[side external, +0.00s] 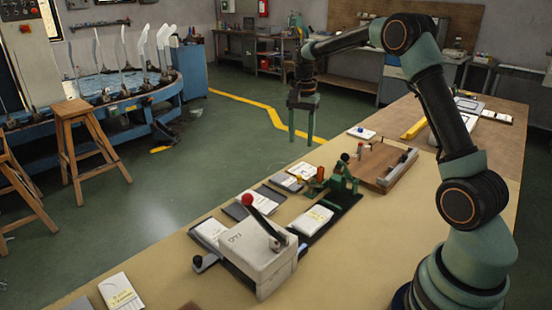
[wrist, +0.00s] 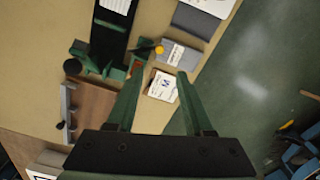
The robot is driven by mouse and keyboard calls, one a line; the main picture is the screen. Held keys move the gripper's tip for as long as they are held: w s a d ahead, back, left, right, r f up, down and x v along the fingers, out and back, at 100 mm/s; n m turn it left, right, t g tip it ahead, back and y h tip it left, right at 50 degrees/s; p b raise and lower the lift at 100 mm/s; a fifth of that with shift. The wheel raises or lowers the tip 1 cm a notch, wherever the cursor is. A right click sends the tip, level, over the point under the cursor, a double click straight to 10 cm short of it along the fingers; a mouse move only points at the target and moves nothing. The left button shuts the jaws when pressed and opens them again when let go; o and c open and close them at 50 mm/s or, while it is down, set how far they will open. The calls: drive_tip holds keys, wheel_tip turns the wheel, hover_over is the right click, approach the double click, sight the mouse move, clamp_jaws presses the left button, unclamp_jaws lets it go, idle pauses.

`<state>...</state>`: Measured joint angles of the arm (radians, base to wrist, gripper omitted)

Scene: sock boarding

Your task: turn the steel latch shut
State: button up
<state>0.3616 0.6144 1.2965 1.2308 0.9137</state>
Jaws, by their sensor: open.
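A grey steel bar with a black knob (wrist: 68,106), which looks like the latch, lies along the wooden board (wrist: 92,108) at the left of the wrist view. In the side external view the bar (side external: 402,163) is at the right end of the brown board (side external: 375,168). I cannot tell whether it is turned open or shut. My gripper (side external: 301,141) hangs fingers down, open and empty, in the air away from the latch. In the wrist view its green fingers (wrist: 160,73) are spread, with the latch well to their left.
A green press (side external: 343,182) stands beside the board. A grey box with a red-knobbed lever (side external: 262,250) is nearer the camera. Packed socks and cards (side external: 287,182) lie along the bench (side external: 160,270). A white card (wrist: 163,87) appears between my fingers, below them.

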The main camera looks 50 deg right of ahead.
sight(299, 176)
wheel_tip(299, 176, down, 12)
drive_tip(key=shift+r, duration=0.2)
idle(0.4)
clamp_jaws()
